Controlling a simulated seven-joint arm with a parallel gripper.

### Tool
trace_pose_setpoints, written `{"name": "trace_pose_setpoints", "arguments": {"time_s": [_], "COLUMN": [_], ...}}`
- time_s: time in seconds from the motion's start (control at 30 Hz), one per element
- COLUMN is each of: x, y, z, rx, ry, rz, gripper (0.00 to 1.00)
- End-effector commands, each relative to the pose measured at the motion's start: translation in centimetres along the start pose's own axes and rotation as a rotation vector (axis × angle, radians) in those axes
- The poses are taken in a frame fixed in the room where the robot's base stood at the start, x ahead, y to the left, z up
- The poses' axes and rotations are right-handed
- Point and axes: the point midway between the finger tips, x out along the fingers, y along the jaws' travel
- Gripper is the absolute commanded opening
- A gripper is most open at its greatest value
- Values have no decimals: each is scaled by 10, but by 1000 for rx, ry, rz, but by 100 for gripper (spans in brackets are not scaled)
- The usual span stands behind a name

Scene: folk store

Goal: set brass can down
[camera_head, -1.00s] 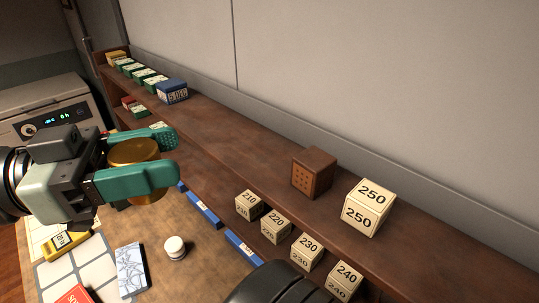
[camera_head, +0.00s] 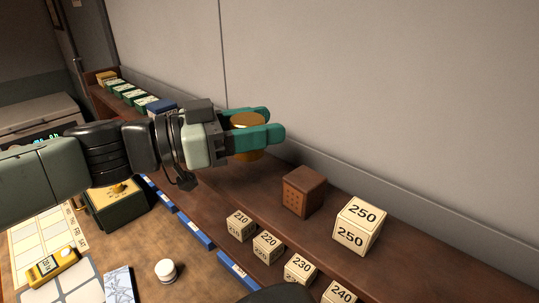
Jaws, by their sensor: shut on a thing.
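The brass can (camera_head: 246,121) is a short golden cylinder held between the green fingers of my gripper (camera_head: 262,129). My gripper is shut on it, with one finger on the near side and one on the far side. The near finger hides the middle of the can; its top and a little of its lower side show. In the picture the can is in front of the upper wooden shelf (camera_head: 225,177) and the wall, behind and left of the brown box. It appears to be above the shelf, with no visible contact.
A brown box with dots (camera_head: 302,191) and a cream cube marked 250 (camera_head: 358,227) stand on the upper shelf. Cubes marked 210 (camera_head: 240,226) to 240 stand lower. A blue block (camera_head: 161,107) is at left. A white jar (camera_head: 166,271) stands on the table.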

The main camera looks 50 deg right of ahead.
Motion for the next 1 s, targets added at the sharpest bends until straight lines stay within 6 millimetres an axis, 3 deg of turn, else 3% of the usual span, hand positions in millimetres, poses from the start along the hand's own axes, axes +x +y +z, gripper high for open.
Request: {"name": "trace_pose_setpoints", "arguments": {"time_s": [0.1, 0.6, 0.9, 0.93, 1.0], "x": [21, 17, 24, 24, 24], "y": [-10, -8, -13, -13, -13], "z": [1, 62, 66, 66, 66], "rx": [-2, -2, 0, 0, 0], "ry": [-2, 1, 0, 0, 0], "rz": [5, 2, -1, -1, -1], "gripper": [19, 19, 19, 58, 68]}}
